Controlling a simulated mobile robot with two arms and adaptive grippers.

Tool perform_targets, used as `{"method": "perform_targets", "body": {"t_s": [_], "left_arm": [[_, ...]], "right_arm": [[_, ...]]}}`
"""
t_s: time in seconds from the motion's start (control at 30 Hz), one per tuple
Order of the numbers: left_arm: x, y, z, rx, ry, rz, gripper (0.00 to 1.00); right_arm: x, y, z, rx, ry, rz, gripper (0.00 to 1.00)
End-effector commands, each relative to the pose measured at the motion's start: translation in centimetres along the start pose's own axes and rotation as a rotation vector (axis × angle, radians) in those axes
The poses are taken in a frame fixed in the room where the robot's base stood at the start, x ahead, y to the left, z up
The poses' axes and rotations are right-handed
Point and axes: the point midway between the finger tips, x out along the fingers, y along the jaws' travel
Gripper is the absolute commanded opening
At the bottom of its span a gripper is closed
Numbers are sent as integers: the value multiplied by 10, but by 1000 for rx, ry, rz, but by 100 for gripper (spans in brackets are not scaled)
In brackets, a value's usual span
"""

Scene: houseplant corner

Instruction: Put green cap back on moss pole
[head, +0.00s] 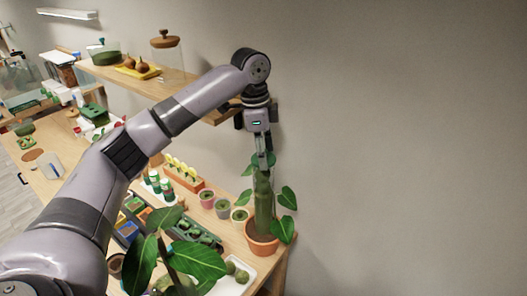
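The moss pole (263,199) stands upright in a terracotta pot (262,244) at the right end of the table, with a leafy plant around it. My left gripper (263,154) points straight down above the pole. The green cap (264,160) is at its fingertips, and the fingers appear shut on it. The cap is at the top of the pole; whether it is seated or just above cannot be told at this size. My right gripper is not in view.
A wooden shelf (150,82) with jars runs behind my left arm. Small pots (222,208), a seedling tray (195,230) and a white dish (235,276) crowd the table left of the pole. Large leaves (195,260) rise in front. The bare wall fills the right.

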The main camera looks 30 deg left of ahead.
Motion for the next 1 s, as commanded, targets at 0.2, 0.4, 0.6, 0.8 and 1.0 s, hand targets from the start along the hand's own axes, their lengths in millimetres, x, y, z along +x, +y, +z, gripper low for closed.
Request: {"method": "perform_targets", "body": {"t_s": [0.2, 0.4, 0.6, 0.8, 1.0], "left_arm": [[-1, 0, 0, 1, 0, 0, 39], [0, 0, 0, 1, 0, 0, 39], [0, 1, -1, 2, 1, 2, 39], [0, 0, 0, 1, 0, 1, 39], [0, 0, 0, 1, 0, 1, 39]], "right_arm": [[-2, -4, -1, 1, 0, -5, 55], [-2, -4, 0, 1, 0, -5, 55], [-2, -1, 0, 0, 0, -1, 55], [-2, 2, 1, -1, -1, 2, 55], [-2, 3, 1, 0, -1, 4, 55]]}}
